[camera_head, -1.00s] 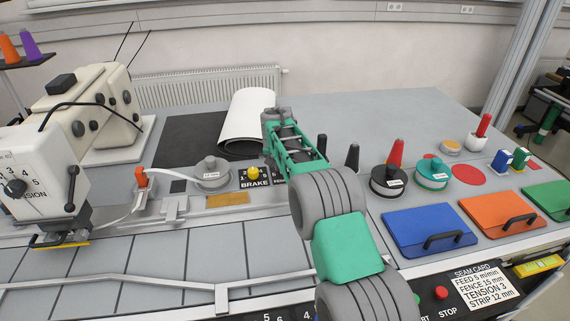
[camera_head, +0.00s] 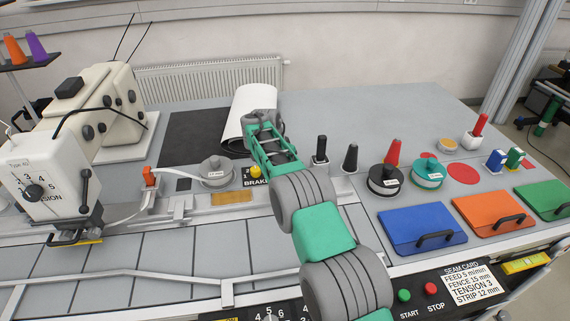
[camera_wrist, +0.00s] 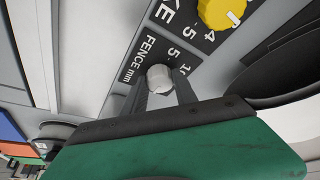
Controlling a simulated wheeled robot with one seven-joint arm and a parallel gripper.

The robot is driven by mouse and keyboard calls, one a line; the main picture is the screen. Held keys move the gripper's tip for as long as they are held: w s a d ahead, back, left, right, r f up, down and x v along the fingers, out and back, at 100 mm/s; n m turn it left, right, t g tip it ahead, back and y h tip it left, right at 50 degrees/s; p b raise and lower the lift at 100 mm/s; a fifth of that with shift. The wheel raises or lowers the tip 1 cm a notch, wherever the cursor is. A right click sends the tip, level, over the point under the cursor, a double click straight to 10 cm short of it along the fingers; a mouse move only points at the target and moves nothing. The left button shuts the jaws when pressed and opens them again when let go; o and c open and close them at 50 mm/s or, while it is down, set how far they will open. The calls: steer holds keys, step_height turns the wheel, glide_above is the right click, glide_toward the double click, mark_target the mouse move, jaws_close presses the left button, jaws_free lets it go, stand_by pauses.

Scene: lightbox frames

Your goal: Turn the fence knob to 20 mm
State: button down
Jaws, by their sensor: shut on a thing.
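The fence knob (camera_wrist: 160,78) is a small pale grey knob in the wrist view, beside the white "FENCE mm" lettering on a black plate. My gripper (camera_wrist: 161,84) is shut on it, one grey finger on either side. Scale numbers show next to the knob, partly cut off by the finger; I cannot tell which number the knob points at. In the head view my arm hides the fence knob and the fingertips. The yellow brake knob (camera_head: 255,171) is just left of my arm; it also shows in the wrist view (camera_wrist: 222,12).
A grey spool (camera_head: 216,170) stands left of the brake plate. The seam card (camera_head: 474,283) at the front right reads FENCE 15 mm. Start and stop buttons (camera_head: 404,295) are beside it.

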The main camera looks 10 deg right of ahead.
steer(key=c, duration=1)
jaws_free()
steer(key=v, duration=0.8)
steer(key=shift+b, duration=0.3)
steer(key=shift+f, duration=0.1)
